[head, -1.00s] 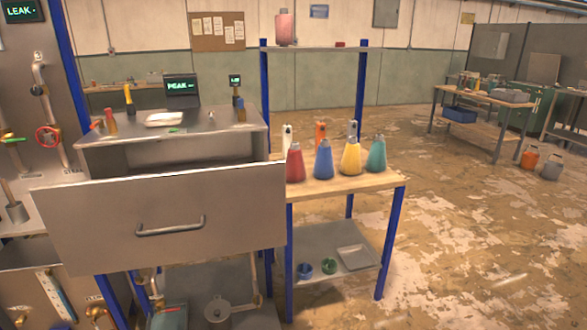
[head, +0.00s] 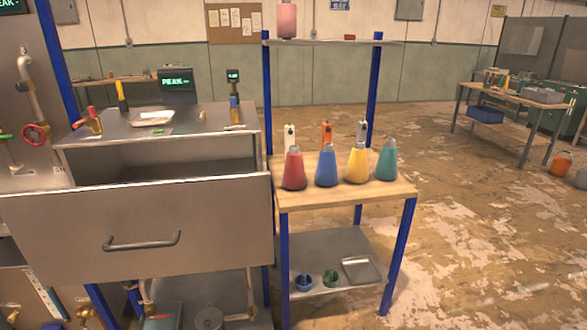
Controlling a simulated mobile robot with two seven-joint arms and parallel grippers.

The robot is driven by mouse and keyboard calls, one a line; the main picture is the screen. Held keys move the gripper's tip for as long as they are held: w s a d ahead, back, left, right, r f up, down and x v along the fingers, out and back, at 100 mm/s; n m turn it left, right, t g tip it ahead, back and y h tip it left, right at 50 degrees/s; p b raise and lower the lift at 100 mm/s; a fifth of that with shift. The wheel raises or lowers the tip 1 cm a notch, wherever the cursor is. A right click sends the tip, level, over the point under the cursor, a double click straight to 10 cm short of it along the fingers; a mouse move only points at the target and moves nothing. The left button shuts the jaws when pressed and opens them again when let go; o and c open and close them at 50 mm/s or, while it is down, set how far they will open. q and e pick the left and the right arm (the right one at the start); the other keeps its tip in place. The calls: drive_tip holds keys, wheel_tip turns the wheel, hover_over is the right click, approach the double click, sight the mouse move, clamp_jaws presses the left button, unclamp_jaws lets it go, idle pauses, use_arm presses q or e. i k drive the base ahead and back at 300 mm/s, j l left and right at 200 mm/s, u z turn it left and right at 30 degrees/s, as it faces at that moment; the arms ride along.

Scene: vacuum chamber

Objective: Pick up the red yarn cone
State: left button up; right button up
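The red yarn cone (head: 294,170) stands upright on the wooden middle shelf (head: 340,196) of a blue-post rack. It is at the left end of a row, beside the blue cone (head: 326,167), the yellow cone (head: 357,164) and the teal cone (head: 387,161). It is close to the right end of the open drawer front. Neither of my grippers shows in the head view.
A large metal drawer (head: 60,225) is pulled out from the bench left of the rack. Blue and green cups (head: 331,278) and a grey tray (head: 362,269) are on the lower shelf. White and orange upright objects (head: 326,134) stand behind the cones.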

sight(294, 177)
drive_tip(key=i+l+u, duration=0.1)
drive_tip(key=i+l, duration=0.15)
drive_tip(key=l, duration=0.15)
drive_tip(key=i+l+u, duration=0.15)
drive_tip(key=i+l, duration=0.15)
drive_tip(key=i+l+u, duration=0.1)
drive_tip(key=l, duration=0.45)
drive_tip(key=i+l+u, duration=0.15)
drive_tip(key=i+l, duration=0.2)
drive_tip(key=l, duration=0.15)
drive_tip(key=i+l+u, duration=0.1)
drive_tip(key=l, duration=0.4)
drive_tip(key=i+l+u, duration=0.15)
drive_tip(key=l, duration=0.35)
drive_tip(key=i+l+u, duration=0.1)
drive_tip(key=i+l, duration=0.15)
drive_tip(key=l, duration=0.25)
drive_tip(key=i+l+u, duration=0.1)
drive_tip(key=l, duration=0.45)
